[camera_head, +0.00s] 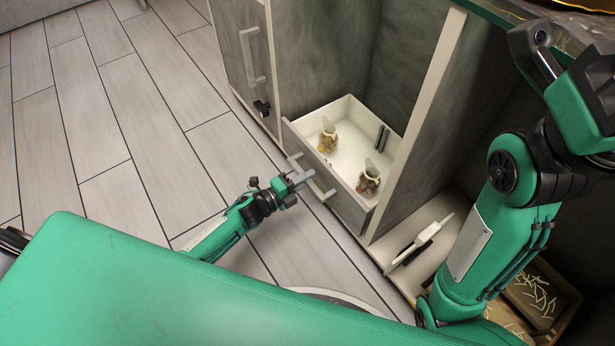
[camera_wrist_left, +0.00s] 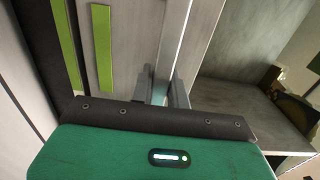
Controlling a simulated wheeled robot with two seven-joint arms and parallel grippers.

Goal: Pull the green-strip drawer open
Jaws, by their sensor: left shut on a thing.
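The drawer (camera_head: 318,156) stands open from the cabinet, a pale box with a grey front and a light bar handle (camera_head: 325,194). Its green strip does not show in the head view; in the left wrist view a green strip (camera_wrist_left: 102,45) lies on a grey panel, with a second green strip (camera_wrist_left: 64,45) to its left. My left gripper (camera_head: 303,180) is at the drawer front, shut on the handle, which also shows as a pale bar (camera_wrist_left: 174,45) in the left wrist view. My right arm shows at the right, but its gripper is not visible.
Two small jars, one yellowish (camera_head: 327,138) and one brownish (camera_head: 369,180), stand inside the drawer. A closed cabinet front with a handle (camera_head: 252,55) is at the upper left. A straw-filled crate (camera_head: 558,329) sits at lower right. The tiled floor (camera_head: 120,130) at left is clear.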

